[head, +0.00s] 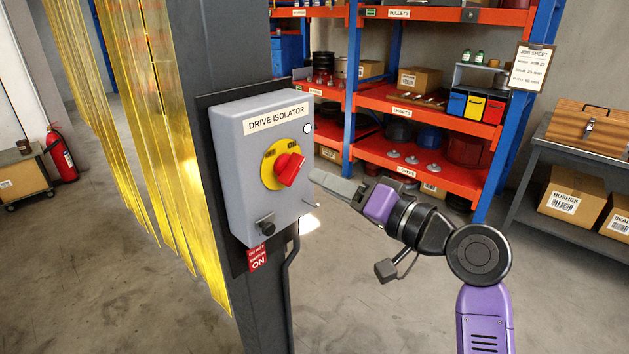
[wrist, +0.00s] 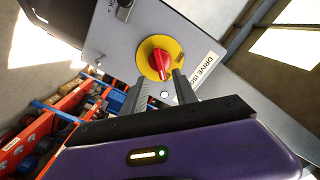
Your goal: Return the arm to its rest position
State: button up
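My gripper (head: 315,177) points left at the grey drive isolator box (head: 233,160), its fingertips close to the red rotary handle (head: 289,169) on a yellow plate. They look slightly apart from the handle in the head view. In the wrist view my gripper (wrist: 160,84) has its two fingers spread with an empty gap between them. The red handle (wrist: 160,62) lies beyond that gap, turned at an angle on its round yellow plate. My arm is stretched out from the lower right.
The box hangs on a dark column (head: 190,50) beside yellow strip curtains (head: 170,130). Orange shelving (head: 430,110) with boxes and bins stands behind my arm. A grey bench (head: 565,150) with a wooden case is at right. Open concrete floor lies below.

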jog(key=shift+s+d, duration=0.25)
jog(key=shift+d, duration=0.05)
jog(key=w+d+m+t+h, duration=0.1)
jog(key=d+m+t+h, duration=0.25)
jog(key=d+t, duration=0.4)
jog(key=s+d+f+m+t+h, duration=0.1)
jog(key=s+d+f+t+h, duration=0.1)
jog(key=s+d+f+h, duration=0.75)
jog(key=s+d+f+n+g, duration=0.1)
jog(key=s+f, duration=0.3)
jog(key=s, duration=0.8)
jog(key=s+d+f+n+g, duration=0.1)
jog(key=s+f, duration=0.4)
jog(key=s, duration=0.8)
jog(key=s+d+f+n+g+h, duration=0.1)
jog(key=s+d+f+g, duration=0.1)
jog(key=s, duration=1)
notch_tip(320, 180, down, 3)
jog(key=shift+s+r+g, duration=0.1)
jog(key=shift+s+g, duration=0.1)
jog(key=shift+g, duration=0.65)
